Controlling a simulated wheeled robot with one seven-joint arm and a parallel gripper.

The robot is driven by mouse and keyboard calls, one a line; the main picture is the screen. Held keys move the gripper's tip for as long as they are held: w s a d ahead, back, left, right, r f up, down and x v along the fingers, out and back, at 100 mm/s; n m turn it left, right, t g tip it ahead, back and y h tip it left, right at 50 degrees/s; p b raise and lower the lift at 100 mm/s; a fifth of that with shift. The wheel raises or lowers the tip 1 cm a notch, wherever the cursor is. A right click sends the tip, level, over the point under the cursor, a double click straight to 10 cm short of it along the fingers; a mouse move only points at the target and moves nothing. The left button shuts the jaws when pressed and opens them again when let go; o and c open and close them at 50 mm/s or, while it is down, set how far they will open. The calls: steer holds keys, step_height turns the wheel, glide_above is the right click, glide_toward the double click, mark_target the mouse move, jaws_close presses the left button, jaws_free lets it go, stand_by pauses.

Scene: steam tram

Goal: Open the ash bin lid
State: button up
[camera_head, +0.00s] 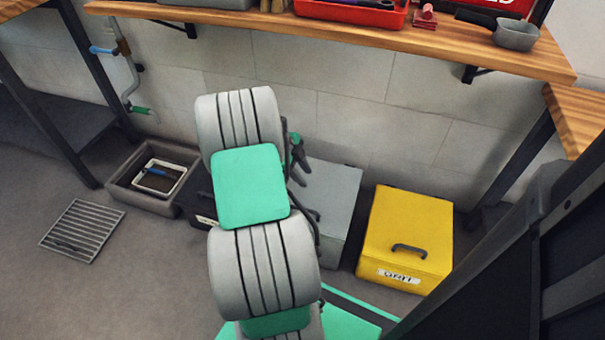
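A grey box with a flat lid (343,185) stands against the wall, partly behind my arm; it may be the ash bin, but no label on it shows. Its lid looks shut. A dark box with a pale label (205,221) shows just left of my arm, mostly hidden, and its label is too small to read. My gripper (299,158) shows only in part as dark pieces at the arm's right side, over the grey box's left part. My arm hides the rest, so its opening and any contact cannot be told.
A yellow box (408,230) with a black handle and a label like "GRIT" stands right of the grey box. A grey basin (125,184) and a floor grate (82,231) lie left. A wooden shelf (350,37) overhangs the wall. Floor at lower left is clear.

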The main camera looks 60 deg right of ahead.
steer(key=p+v, duration=0.2)
steer(key=v, duration=0.5)
steer(key=shift+r+p, duration=0.35)
steer(key=shift+w+a, duration=0.1)
steer(key=shift+a, duration=0.05)
steer(key=shift+c, duration=0.2)
